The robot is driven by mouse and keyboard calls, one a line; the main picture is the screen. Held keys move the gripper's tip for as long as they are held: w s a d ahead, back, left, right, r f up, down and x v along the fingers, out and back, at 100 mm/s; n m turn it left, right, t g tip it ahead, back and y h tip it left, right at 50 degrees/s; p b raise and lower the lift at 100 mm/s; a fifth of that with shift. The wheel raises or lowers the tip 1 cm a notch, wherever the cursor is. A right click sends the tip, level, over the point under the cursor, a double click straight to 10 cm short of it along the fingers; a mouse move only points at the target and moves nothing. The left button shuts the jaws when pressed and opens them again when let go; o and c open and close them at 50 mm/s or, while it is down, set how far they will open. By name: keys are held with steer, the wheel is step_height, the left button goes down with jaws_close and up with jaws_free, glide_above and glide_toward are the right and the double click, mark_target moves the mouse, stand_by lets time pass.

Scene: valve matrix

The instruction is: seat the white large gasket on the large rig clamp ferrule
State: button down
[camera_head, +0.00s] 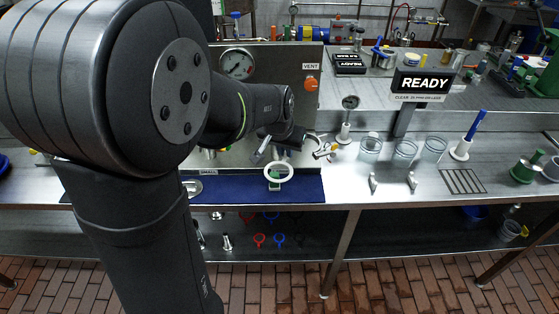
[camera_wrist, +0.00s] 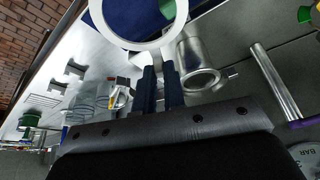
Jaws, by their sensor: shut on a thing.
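The white large gasket (camera_head: 266,174) is a broad flat ring, held in front of the metal panel above the blue mat. It also shows at the top of the wrist view (camera_wrist: 135,45), cut off by the frame edge. My gripper (camera_head: 280,154) is shut on its near rim; the two dark fingers (camera_wrist: 161,68) meet at the ring's edge in the wrist view. A shiny metal cylinder with an open, flanged end (camera_wrist: 201,79), possibly the large rig clamp ferrule, is just right of the fingers, apart from the gasket. In the head view my arm hides much of the rig.
A blue mat (camera_head: 305,189) lies along the bench's front edge, with a green object (camera_head: 274,184) on it, partly behind the ring. A pressure gauge (camera_head: 237,64) is on the panel. Clear beakers (camera_head: 404,151) and small metal stands (camera_head: 412,181) are to the right.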

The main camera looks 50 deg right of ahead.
steer(key=w+d+r+n+t, duration=0.1)
steer(key=w+d+r+n, duration=0.3)
steer(key=w+d, duration=0.7)
steer(key=shift+w+d+r+t+y, duration=0.2)
steer(key=shift+w+r+t+y, duration=0.15)
steer(key=shift+w+r, duration=0.6)
steer(key=shift+f, duration=0.1)
step_height(320, 180, down, 7)
stand_by(0.6)
steer(key=c, duration=1.4)
jaws_free()
steer(key=shift+c, duration=0.2)
steer(key=shift+r, duration=0.2)
